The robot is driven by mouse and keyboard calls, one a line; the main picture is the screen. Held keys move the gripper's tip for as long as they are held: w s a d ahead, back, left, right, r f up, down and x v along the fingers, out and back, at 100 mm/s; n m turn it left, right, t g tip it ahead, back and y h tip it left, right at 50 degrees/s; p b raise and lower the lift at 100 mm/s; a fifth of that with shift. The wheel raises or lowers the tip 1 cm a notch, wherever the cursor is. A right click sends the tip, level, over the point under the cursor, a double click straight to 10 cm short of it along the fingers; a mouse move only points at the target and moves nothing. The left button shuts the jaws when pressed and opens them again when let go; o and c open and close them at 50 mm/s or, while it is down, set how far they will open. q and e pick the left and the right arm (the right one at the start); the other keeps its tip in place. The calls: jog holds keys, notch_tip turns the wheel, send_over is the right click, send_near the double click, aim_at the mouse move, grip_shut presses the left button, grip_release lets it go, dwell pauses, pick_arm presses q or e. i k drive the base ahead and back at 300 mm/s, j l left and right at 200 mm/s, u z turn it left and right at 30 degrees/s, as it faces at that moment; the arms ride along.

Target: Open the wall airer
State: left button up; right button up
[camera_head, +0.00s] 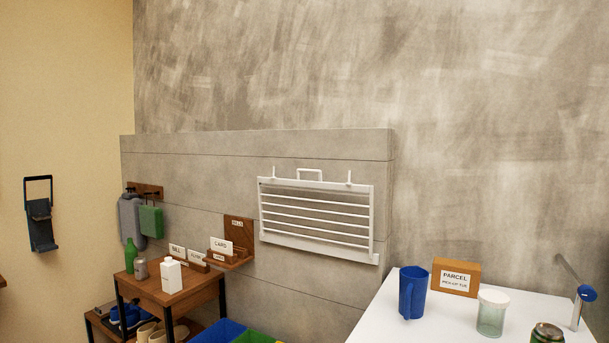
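The white wall airer (316,214) hangs on the grey panelled wall in the middle of the head view. Its rack of several horizontal bars lies close against the wall, with a small handle loop (310,171) at the top and a short upright hook on each side of it. A thicker white rail runs along its lower edge. Neither of my grippers shows in this view, and nothing touches the airer.
A wooden shelf unit (196,289) with bottles and shoes stands lower left. Blue and green bins (219,331) sit below the airer.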

aim_at(348, 185)
jog(key=i+j, duration=1.1)
jog(key=j, duration=0.2)
